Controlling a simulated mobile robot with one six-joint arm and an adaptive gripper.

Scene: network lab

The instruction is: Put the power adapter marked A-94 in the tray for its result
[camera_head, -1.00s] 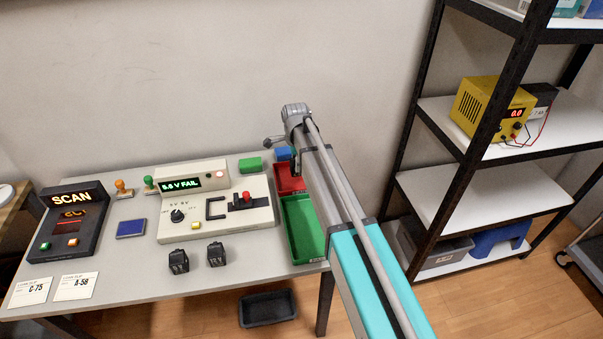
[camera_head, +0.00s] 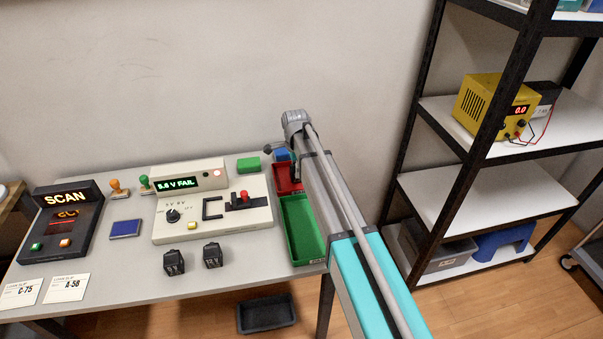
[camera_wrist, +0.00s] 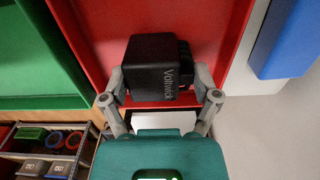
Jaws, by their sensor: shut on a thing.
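In the wrist view my gripper (camera_wrist: 160,92) is shut on a black power adapter (camera_wrist: 152,68) with "Voltwick" printed on its side; no A-94 mark shows. The adapter is over the red tray (camera_wrist: 100,18); I cannot tell whether it touches the tray's floor. In the head view the red tray (camera_head: 287,178) is partly behind my arm, and the gripper and adapter are hidden. The green tray (camera_head: 302,226) lies in front of it. The tester (camera_head: 212,205) shows "5.8 V FAIL" on its display (camera_head: 178,185).
Two other black adapters (camera_head: 174,262) (camera_head: 212,255) stand in front of the tester. A scanner (camera_head: 64,220), a blue pad (camera_head: 125,229), two stamps (camera_head: 118,189) and paper slips marked C-75 and A-58 (camera_head: 65,288) are to the left. A blue block (camera_head: 282,154) is behind the red tray.

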